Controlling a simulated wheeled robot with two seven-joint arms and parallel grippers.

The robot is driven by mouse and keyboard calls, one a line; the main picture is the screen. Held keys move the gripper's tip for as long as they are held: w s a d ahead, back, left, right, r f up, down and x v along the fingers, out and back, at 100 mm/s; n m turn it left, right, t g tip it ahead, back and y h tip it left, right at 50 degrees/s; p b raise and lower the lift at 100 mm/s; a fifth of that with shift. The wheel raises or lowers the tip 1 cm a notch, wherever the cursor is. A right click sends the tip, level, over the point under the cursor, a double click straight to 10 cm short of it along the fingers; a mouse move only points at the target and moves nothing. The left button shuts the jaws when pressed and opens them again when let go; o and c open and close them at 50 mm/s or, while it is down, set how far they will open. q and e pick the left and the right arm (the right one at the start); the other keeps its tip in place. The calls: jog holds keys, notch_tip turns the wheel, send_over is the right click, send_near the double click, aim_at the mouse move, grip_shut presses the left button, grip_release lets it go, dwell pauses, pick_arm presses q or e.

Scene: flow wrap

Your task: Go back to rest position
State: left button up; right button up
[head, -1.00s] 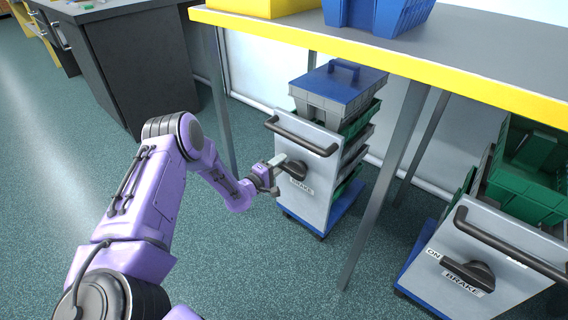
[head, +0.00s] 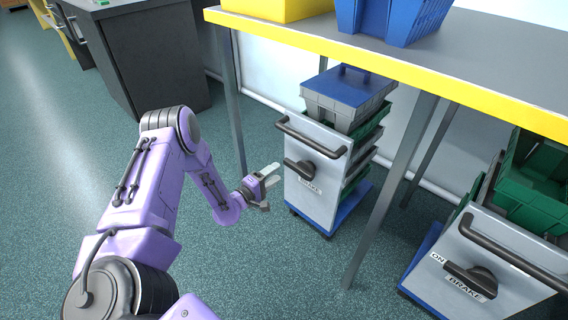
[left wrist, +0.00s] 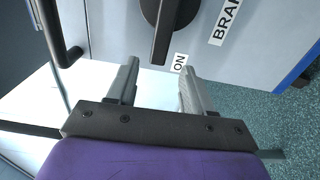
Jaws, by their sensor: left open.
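My left gripper (head: 270,184) is open and empty, in front of the left trolley's grey front panel (head: 318,192). It is apart from the black brake knob (head: 300,169) on that panel. In the left wrist view my two fingers (left wrist: 158,85) are spread, and the brake knob (left wrist: 166,30) lies just beyond them, with an "ON" label (left wrist: 180,62) beside its tip. My right gripper is not in view.
The left trolley carries stacked crates with a blue lid (head: 349,86) under a yellow-edged table (head: 480,50). A table leg (head: 392,190) stands right of it. A second trolley (head: 470,260) is at lower right. Open floor (head: 60,150) lies to the left.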

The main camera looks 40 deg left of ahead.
pick_arm(q)
jog(key=s, duration=0.2)
jog(key=shift+s+a, duration=0.15)
jog(key=shift+s, duration=0.25)
